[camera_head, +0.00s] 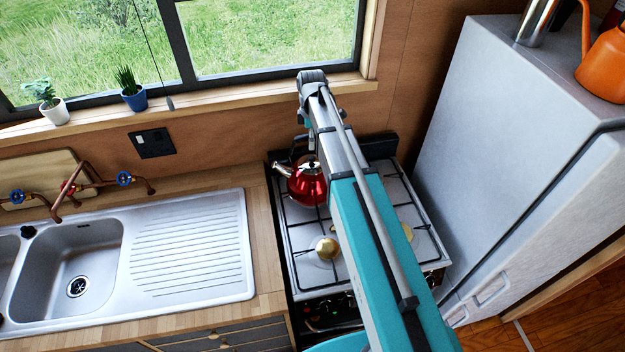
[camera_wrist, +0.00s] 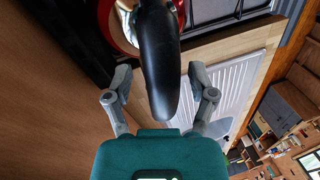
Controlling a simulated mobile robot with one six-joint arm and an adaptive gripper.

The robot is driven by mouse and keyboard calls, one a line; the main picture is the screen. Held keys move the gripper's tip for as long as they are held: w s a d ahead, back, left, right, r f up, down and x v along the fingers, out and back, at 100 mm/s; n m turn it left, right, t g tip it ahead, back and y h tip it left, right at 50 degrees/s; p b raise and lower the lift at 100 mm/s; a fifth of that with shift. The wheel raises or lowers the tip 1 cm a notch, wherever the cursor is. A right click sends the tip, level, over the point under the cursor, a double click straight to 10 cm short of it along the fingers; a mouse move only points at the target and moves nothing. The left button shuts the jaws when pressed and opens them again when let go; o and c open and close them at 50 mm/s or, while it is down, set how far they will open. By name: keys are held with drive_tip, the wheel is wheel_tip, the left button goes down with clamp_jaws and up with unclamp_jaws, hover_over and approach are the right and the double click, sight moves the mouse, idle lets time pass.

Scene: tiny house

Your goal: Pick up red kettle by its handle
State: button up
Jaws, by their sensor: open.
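The red kettle (camera_head: 307,186) stands on the back left part of the stove (camera_head: 325,250), its spout pointing left. My arm covers part of its right side in the head view. In the wrist view, the kettle's red body (camera_wrist: 122,28) shows at the top, and its black curved handle (camera_wrist: 160,62) reaches down between the fingers of my gripper (camera_wrist: 162,80). The fingers are open, one on each side of the handle, with a visible gap on both sides. The gripper is mostly hidden behind my arm in the head view.
A sink with a ribbed drainboard (camera_head: 190,240) lies left of the stove. A tall grey fridge (camera_head: 510,150) stands close on the right, with an orange watering can (camera_head: 605,65) on top. The window sill (camera_head: 200,100) with two small potted plants runs behind.

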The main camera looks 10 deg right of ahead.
idle(0.3)
clamp_jaws()
